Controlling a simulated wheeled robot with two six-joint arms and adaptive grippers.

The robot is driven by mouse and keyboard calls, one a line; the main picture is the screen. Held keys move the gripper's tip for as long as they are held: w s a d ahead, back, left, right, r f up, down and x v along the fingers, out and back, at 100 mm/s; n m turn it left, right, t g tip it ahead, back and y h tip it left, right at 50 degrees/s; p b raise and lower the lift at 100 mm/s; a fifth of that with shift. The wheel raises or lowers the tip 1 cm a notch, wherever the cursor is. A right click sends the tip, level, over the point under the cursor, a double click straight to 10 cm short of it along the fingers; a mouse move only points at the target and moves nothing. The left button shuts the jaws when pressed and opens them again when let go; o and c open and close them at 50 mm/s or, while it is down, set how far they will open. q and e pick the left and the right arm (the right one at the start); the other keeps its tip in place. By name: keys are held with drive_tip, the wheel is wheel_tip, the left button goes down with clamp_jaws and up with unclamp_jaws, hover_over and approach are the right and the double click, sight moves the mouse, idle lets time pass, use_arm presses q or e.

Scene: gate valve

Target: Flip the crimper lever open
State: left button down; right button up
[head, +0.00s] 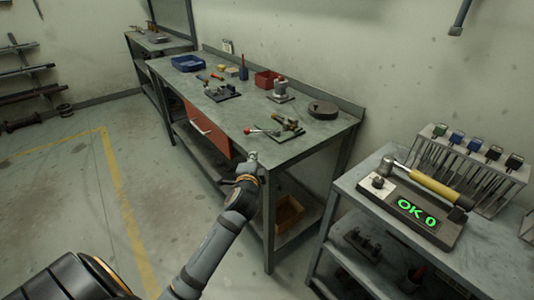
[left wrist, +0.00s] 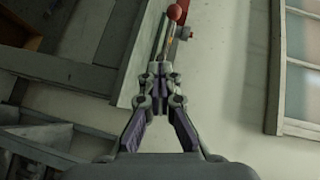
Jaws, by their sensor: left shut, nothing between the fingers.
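A small device with a lever ending in a red ball (head: 248,131) sits on a green base near the front right of the long bench; it looks like the crimper (head: 289,125). A red ball on a thin stem also shows at the top of the left wrist view (left wrist: 175,12), beyond the fingertips. My left gripper (head: 252,157) is at the bench's front edge, just below the red ball in the head view. In the left wrist view the left gripper (left wrist: 160,68) is shut and empty. I cannot tell whether it touches the lever. My right gripper is out of view.
The bench (head: 327,133) also holds a blue tray (head: 187,63), a red bin (head: 267,79), a black-based fixture (head: 222,92) and a dark disc (head: 323,109). An orange drawer front (head: 208,130) is left of my gripper. A side table carries an "OK 0" display (head: 417,212).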

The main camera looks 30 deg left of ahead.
use_arm(q)
drive_tip(key=x, duration=0.3)
drive_tip(key=r+x, duration=0.1)
drive_tip(key=x, duration=0.3)
drive_tip(key=r+x, duration=0.1)
drive_tip(key=x, duration=0.2)
drive_tip(key=shift+w, duration=0.4)
drive_tip(key=shift+w+a+f+p, duration=0.1)
drive_tip(key=shift+w+a+f, duration=0.1)
drive_tip(key=shift+a, duration=0.4)
drive_tip(key=shift+w+a+f+p, duration=0.1)
drive_tip(key=shift+w+a+p, duration=0.1)
drive_tip(key=shift+a, duration=0.45)
drive_tip(key=shift+w+a+f+p, duration=0.1)
drive_tip(key=shift+w+a, duration=0.1)
drive_tip(key=shift+a, duration=0.4)
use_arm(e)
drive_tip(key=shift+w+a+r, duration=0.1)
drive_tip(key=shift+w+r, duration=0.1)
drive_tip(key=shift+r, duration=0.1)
use_arm(q)
drive_tip(key=shift+m, duration=0.3)
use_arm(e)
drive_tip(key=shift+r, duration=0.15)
